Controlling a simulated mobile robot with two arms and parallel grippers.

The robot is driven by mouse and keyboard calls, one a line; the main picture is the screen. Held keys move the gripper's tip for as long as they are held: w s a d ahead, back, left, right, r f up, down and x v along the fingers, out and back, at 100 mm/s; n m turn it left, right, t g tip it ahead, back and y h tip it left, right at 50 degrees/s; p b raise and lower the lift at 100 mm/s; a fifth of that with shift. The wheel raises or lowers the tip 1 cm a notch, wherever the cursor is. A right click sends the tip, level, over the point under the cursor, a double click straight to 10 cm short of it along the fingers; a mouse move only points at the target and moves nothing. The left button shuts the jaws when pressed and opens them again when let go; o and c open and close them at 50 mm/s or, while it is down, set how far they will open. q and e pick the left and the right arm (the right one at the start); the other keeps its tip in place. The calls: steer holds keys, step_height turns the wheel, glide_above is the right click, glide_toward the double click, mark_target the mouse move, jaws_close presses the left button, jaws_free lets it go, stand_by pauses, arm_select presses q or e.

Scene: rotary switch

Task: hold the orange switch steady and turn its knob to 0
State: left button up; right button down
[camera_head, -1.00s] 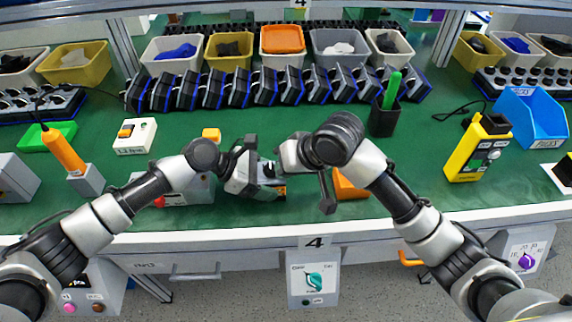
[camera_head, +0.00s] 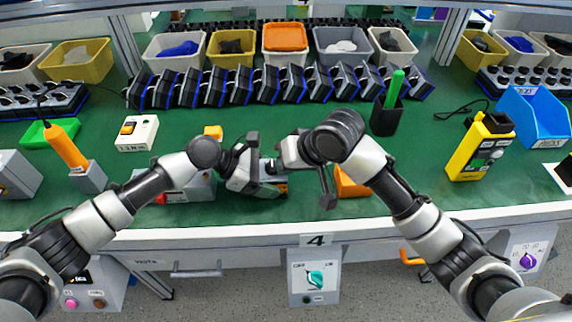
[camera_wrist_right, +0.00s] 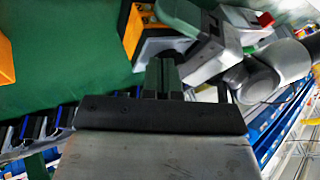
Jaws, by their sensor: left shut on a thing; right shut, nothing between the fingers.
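The orange switch (camera_wrist_right: 136,28) is at the top of the right wrist view, with a grey and white part beside it. In the head view only a small orange edge of it (camera_head: 283,188) shows. My left gripper (camera_head: 268,183) is shut on the switch near the table's front edge; a green finger (camera_wrist_right: 178,14) lies over it in the right wrist view. My right gripper (camera_wrist_right: 163,62) is shut and empty, its fingertips close below the switch. Whether they touch it I cannot tell. The knob and its marks cannot be made out.
An orange block (camera_head: 351,184) lies right of the grippers. A grey box with a red button (camera_head: 185,190) is at left. A yellow device (camera_head: 480,148) and a black holder with a green tool (camera_head: 386,115) stand to the right. Dark units (camera_head: 270,86) line the back.

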steer(key=shift+w, duration=0.4)
steer(key=d+f+v, duration=0.1)
steer(key=d+v, duration=0.1)
steer(key=v, duration=1)
steer(key=shift+d+f, duration=0.25)
steer(key=shift+f, duration=0.05)
arm_select(q)
steer(key=o, duration=1)
steer(key=shift+o, duration=0.2)
